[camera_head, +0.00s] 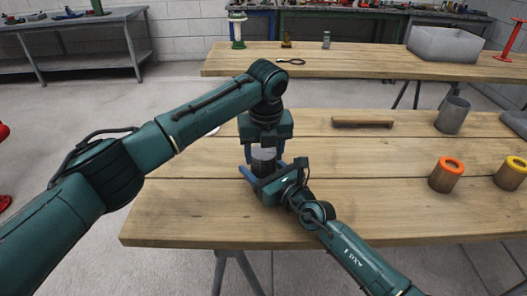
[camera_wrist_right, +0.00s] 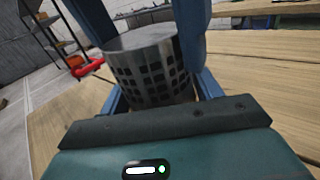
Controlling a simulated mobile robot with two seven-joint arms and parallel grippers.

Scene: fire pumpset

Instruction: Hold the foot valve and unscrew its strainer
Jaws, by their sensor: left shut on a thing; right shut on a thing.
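The strainer (camera_head: 263,167) is a dark perforated cylinder above the near table. In the right wrist view it shows large (camera_wrist_right: 150,76), with square holes and a plain grey upper rim. The foot valve (camera_head: 264,153) shows only as a small light-grey part above it; the rest is hidden between the grippers. My left gripper (camera_head: 264,148) comes from above, its blue fingers shut around the upper part. My right gripper (camera_head: 261,174) reaches in from the front, low down, its blue fingers on either side of the strainer and shut on it. The exact contact is hidden.
The wooden table (camera_head: 190,215) holds a wooden block (camera_head: 362,122), a grey cup (camera_head: 453,115), an orange-ringed cylinder (camera_head: 447,175) and a yellow-ringed one (camera_head: 511,174), all right of the grippers. A second table behind carries a grey bin (camera_head: 442,45). The table's left part is clear.

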